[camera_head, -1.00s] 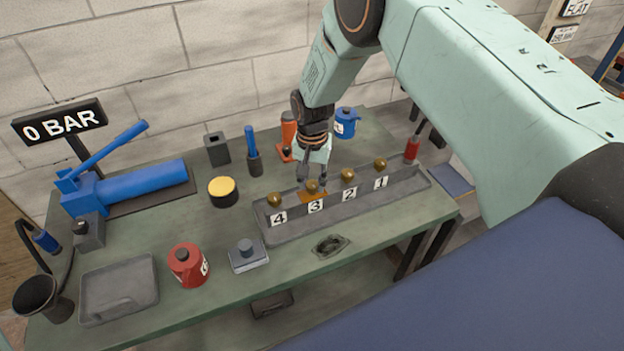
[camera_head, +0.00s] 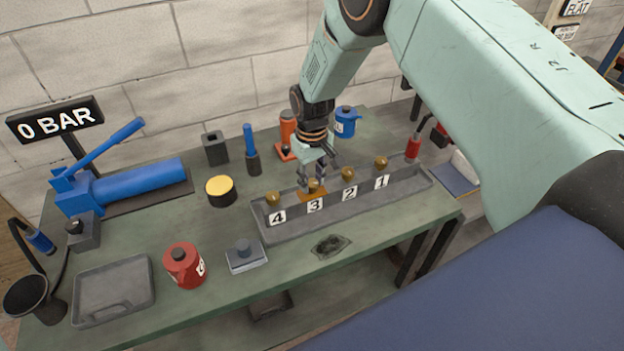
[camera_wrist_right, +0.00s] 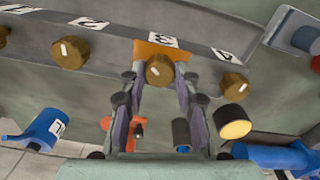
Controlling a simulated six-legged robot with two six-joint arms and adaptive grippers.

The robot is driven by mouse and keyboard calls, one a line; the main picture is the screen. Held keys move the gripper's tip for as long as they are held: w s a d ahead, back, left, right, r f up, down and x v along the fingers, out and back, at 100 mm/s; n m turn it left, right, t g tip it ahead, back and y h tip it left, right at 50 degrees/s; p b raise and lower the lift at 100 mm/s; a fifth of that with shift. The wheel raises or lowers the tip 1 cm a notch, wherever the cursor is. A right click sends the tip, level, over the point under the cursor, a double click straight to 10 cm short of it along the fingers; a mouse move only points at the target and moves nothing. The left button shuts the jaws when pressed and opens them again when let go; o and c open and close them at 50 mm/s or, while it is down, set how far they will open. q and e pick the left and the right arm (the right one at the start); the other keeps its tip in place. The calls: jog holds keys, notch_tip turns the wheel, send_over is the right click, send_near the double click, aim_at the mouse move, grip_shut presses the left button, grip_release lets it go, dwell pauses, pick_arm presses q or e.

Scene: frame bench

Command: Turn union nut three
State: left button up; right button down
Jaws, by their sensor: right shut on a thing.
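Union nut three (camera_head: 315,187) is a small brass-coloured knob behind the label "3", above an orange patch on the grey tray (camera_head: 405,186). In the right wrist view nut three (camera_wrist_right: 158,71) shows a pale mark on its face. My right gripper (camera_head: 317,179) reaches down from above and is shut on nut three. In the right wrist view the fingers of my right gripper (camera_wrist_right: 159,80) stand on either side of it. My left gripper is not in view.
Brass nuts four (camera_head: 272,198), two (camera_head: 348,173) and one (camera_head: 381,162) stand close by in the same row. The display (camera_head: 55,119) reads "0 BAR". A blue pump (camera_head: 140,185) and a red pot (camera_head: 184,266) stand on the left of the bench.

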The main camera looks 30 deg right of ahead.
aim_at(312, 183)
jog(key=n, duration=0.5)
jog(key=shift+s+f+b, duration=0.1)
jog(key=shift+b, duration=0.25)
jog(key=shift+n, duration=0.4)
jog(key=c, duration=1.4)
grip_release()
jog(key=shift+c, duration=0.2)
jog(key=o, duration=0.5)
jog(key=shift+c, duration=0.2)
notch_tip(312, 183, up, 12)
